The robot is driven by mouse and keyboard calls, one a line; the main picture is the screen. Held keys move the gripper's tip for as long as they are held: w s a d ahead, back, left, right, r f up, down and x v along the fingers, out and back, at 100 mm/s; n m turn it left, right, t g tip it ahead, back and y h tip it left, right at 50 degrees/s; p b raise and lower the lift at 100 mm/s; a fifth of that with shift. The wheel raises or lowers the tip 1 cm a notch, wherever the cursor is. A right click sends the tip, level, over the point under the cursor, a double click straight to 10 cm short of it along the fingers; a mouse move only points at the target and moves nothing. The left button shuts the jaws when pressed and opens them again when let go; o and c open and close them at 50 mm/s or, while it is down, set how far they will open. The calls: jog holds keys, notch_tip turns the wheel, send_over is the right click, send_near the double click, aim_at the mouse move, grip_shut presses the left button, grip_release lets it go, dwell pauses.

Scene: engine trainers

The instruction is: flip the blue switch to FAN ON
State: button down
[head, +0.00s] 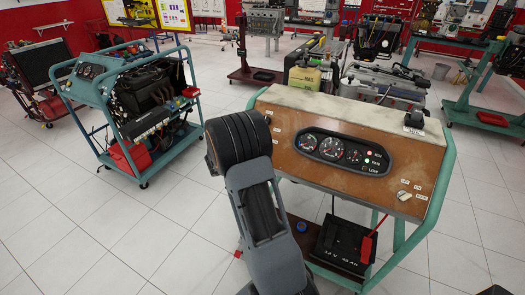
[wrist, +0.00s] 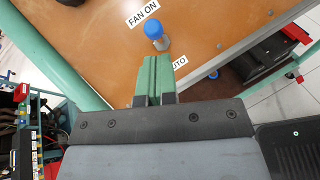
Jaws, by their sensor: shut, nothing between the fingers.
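The blue switch (wrist: 154,30) has a round blue cap on a pale stem and sits on the brown panel (wrist: 100,45) in the wrist view. A FAN ON label (wrist: 142,13) lies above it and a partly covered AUTO label (wrist: 179,63) below. The cap appears leaned toward FAN ON, though the viewing angle makes this uncertain. My gripper (wrist: 157,62) is shut and empty, its green fingertips just below the switch on the AUTO side, with a small gap in the picture. In the head view, my arm hides the gripper and the switch.
The head view shows the panel's gauge cluster (head: 343,152), with a red and a green light lit. A pale knob (head: 403,195) is at lower right. A battery (head: 343,245) stands below the panel. Another engine trainer (head: 140,105) stands left, with clear floor between.

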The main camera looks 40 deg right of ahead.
jog(key=shift+s+d+r+p, duration=0.15)
jog(key=shift+r+p, duration=0.1)
jog(key=shift+r, duration=0.15)
jog(key=shift+d+r+p, duration=0.1)
jog(key=shift+r+p, duration=0.1)
jog(key=shift+r, duration=0.2)
jog(key=shift+a, duration=0.1)
jog(key=b+v, duration=0.1)
jog(key=v, duration=1.2)
jog(key=shift+w+r, duration=0.25)
jog(key=shift+w, duration=0.2)
